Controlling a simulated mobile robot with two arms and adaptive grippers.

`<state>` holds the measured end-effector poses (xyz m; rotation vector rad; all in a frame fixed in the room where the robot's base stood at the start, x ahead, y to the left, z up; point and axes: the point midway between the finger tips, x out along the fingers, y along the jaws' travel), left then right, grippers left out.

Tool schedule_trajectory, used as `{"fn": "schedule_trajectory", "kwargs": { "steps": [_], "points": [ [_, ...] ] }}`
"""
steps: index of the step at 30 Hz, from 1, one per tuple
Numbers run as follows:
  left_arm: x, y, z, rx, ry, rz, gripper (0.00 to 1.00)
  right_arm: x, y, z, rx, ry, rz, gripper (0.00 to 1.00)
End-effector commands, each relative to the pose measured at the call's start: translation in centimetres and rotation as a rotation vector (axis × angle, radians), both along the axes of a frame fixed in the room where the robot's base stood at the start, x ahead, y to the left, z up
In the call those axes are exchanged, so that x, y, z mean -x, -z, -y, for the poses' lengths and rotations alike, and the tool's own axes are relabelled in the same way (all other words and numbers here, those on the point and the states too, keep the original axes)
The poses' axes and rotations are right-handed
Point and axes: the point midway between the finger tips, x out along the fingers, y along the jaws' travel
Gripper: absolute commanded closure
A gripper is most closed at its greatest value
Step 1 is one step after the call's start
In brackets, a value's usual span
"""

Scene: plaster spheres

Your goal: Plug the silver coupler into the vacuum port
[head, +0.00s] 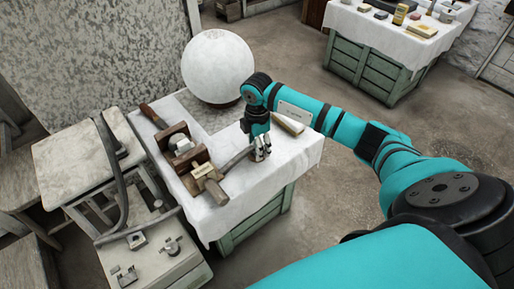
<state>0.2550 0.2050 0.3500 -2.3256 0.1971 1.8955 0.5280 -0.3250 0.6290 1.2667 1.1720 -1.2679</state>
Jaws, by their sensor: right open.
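My right gripper (262,152) is open, pointing down low over the white-clothed table, at the right end of a dark grey bar (238,158). The bar runs left to a wooden block (205,178). I cannot tell whether the fingers touch the bar. A dark hose (122,190) bends down over the grey benches at the left. Near its lower end are a small metal block with a hole (137,241) and a small metal fitting (172,246). I cannot tell which piece is the silver coupler or the vacuum port. My left gripper is out of view.
A wooden clamp-like tool (180,148) lies left of the gripper. Another small metal piece (125,276) is on the lower bench. The cloth's front right area (268,185) is clear.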

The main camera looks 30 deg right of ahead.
Motion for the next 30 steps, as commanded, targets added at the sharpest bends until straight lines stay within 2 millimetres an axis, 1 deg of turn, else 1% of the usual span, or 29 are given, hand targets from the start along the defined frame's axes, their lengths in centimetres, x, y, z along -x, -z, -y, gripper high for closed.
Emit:
{"fn": "schedule_trajectory", "kwargs": {
  "steps": [6, 19, 27, 30],
  "points": [
    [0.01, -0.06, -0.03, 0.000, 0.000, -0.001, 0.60, -0.03, 0.06, -0.02, 0.000, -0.001, 0.001, 0.43],
    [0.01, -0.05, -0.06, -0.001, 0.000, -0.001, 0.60, -0.03, 0.02, -0.01, 0.000, -0.001, 0.001, 0.99],
    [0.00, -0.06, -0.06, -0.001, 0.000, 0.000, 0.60, -0.05, -0.05, 0.00, 0.000, -0.001, 0.002, 1.00],
    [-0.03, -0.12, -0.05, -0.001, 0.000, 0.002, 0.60, -0.07, -0.36, 0.02, 0.000, -0.001, 0.002, 1.00]
  ]
}}
